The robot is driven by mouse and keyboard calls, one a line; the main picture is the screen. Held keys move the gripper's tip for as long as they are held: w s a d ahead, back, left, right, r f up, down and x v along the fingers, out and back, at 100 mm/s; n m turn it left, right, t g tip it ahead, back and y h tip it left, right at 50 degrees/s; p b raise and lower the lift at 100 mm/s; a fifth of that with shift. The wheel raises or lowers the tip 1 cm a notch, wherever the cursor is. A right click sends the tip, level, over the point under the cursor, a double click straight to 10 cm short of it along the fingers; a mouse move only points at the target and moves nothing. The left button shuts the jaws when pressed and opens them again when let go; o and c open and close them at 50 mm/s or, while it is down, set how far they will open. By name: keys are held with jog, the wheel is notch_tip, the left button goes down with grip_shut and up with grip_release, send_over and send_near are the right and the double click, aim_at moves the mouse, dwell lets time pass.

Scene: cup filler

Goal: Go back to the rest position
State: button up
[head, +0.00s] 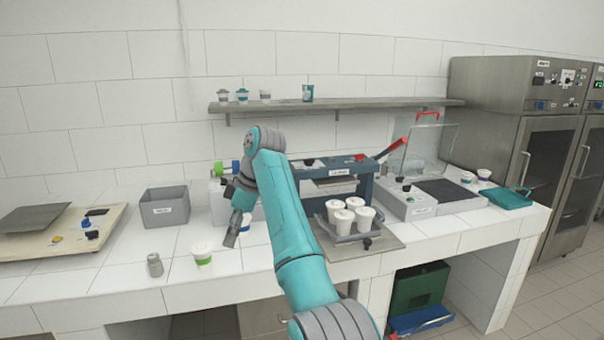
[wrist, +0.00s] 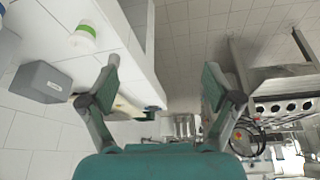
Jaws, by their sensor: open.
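My gripper (head: 238,218) hangs over the white tiled counter, left of the cup machine, at the end of my teal arm. In the wrist view my gripper (wrist: 160,88) has its two fingers spread wide with nothing between them. A white cup with a green band (head: 202,254) stands on the counter to the left of my gripper. A cup with a green band (wrist: 84,38) also shows at the upper left of the wrist view, apart from the fingers.
The machine's tray (head: 345,238) holds several lidded white cups. A grey bin (head: 165,207), a small metal weight (head: 155,265) and a scale (head: 60,228) stand at left. A shelf (head: 375,103) runs along the wall above. A teal tray (head: 507,198) lies at right.

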jog(key=d+f+m+t, duration=0.2)
jog(key=d+f+m, duration=0.15)
jog(key=f, duration=1.15)
jog(key=d+f+m+t, duration=0.15)
jog(key=d+f, duration=0.25)
jog(key=f, duration=1.1)
jog(key=s+d+f+m+t+h, duration=0.1)
jog(key=s+d+f+m+t, duration=0.15)
jog(key=s+d+f, duration=0.6)
jog(key=s+d+f+m+t, duration=0.25)
jog(key=s+d+f, duration=0.25)
jog(key=s+f, duration=0.55)
jog(key=s+d+m+t+h, duration=0.1)
jog(key=s+d+m, duration=0.3)
jog(key=s, duration=0.8)
jog(key=s+d+m+t+h, duration=0.1)
jog(key=s+d+t, duration=0.1)
jog(key=s+d, duration=0.65)
jog(key=s+d+r+m+t+h, duration=0.1)
jog(key=s+r+m+t, duration=0.2)
jog(key=s+r, duration=1.9)
jog(key=shift+s+d+r+m+h, duration=0.3)
jog(key=shift+s+r+m, duration=0.1)
jog(key=shift+r+m, duration=0.1)
jog(key=shift+t, duration=0.25)
